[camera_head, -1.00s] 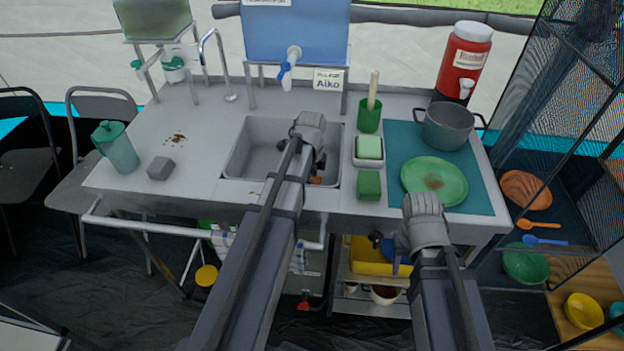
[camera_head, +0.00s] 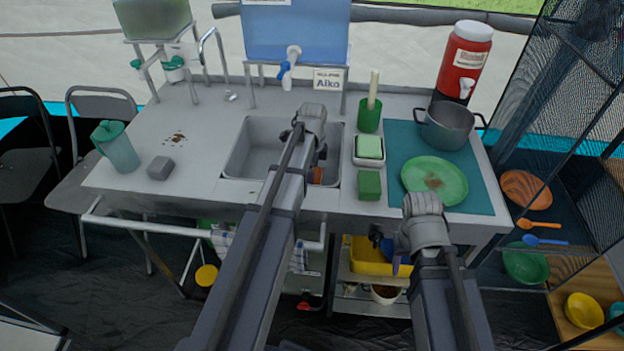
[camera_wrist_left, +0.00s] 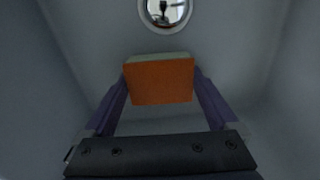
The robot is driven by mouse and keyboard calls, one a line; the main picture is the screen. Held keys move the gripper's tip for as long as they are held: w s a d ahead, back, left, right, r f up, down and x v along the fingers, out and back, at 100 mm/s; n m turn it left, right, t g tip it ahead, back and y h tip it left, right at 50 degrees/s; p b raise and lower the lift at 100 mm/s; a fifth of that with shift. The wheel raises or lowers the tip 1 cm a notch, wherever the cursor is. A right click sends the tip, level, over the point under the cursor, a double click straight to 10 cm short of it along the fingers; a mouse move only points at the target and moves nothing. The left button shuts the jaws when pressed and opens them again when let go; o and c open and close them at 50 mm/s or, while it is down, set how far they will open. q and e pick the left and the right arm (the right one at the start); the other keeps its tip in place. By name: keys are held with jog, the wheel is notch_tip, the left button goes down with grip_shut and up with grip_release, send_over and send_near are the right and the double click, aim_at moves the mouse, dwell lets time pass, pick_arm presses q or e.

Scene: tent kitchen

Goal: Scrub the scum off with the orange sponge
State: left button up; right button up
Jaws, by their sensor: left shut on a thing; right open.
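My left gripper (camera_wrist_left: 162,88) is shut on the orange sponge (camera_wrist_left: 160,82), which has a pale strip along its far edge. It holds the sponge inside the sink basin (camera_head: 251,155); a bit of the sponge (camera_head: 317,175) shows below the wrist in the head view. Whether it touches the basin cannot be told. The round drain (camera_wrist_left: 165,10) lies ahead. Brown spots (camera_head: 174,139) mark the counter left of the sink, and a brown patch (camera_head: 434,183) marks the green plate (camera_head: 456,186). My right gripper (camera_head: 388,252) is open in front of the counter edge.
Right of the sink stand a green sponge (camera_head: 369,185), a dish with a pale green block (camera_head: 369,147), a green brush holder (camera_head: 369,117) and a pot (camera_head: 449,124). A grey block (camera_head: 160,168) and a jug (camera_head: 116,147) stand left. The tap (camera_head: 215,55) rises behind.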

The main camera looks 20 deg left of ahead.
pick_arm(q)
jog(key=shift+w, duration=0.1)
jog(key=shift+w+a, duration=0.25)
jog(key=shift+w, duration=0.6)
jog(key=shift+w+a, duration=0.25)
jog(key=shift+w, duration=0.55)
jog(key=shift+w+a, duration=0.25)
jog(key=shift+w, duration=0.7)
jog(key=shift+w+a, duration=0.2)
jog(key=shift+w, duration=0.75)
jog(key=shift+s, duration=0.1)
jog(key=shift+r+p, duration=0.4)
notch_tip(320, 180, up, 5)
jog(key=p, duration=0.5)
jog(key=shift+s+r, duration=0.1)
